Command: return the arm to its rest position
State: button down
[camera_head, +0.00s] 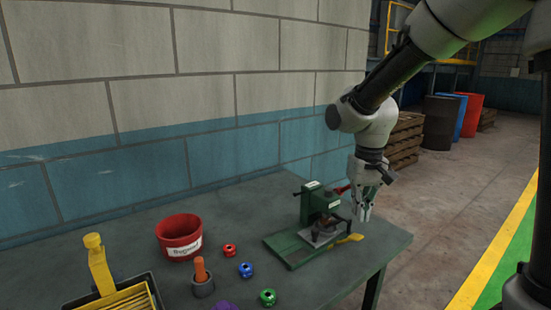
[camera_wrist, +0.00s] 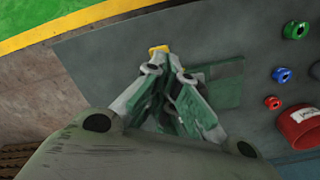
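The green capstan machine (camera_head: 318,203) stands on its green base plate (camera_head: 290,248) at the right end of the grey table. A yellow handle (camera_head: 350,239) sticks out at its right front and also shows in the wrist view (camera_wrist: 158,49). My gripper (camera_head: 365,214) points down at the machine's right side, above the table. In the wrist view, the gripper (camera_wrist: 167,70) fingers have a small gap between their tips, with nothing visibly held. The fingers hide much of the machine there. I cannot tell whether they touch it.
A red bucket (camera_head: 179,240), red (camera_head: 230,250), blue (camera_head: 246,270) and green (camera_head: 267,297) small parts, and a grey holder (camera_head: 203,286) with an orange piece stand left on the table. A block wall (camera_head: 180,110) rises behind. Pallets (camera_head: 405,140) stand beyond.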

jog(key=s+d+r+t, duration=0.2)
jog(key=s+d+r, duration=0.3)
jog(key=s+d, duration=0.2)
jog(key=s+d+r+m+t, duration=0.1)
jog(key=s+d+r+t, duration=0.1)
jog(key=s+d+r, duration=0.3)
jog(key=s+d, duration=0.3)
jog(key=s, duration=0.4)
jog(key=shift+r, duration=0.3)
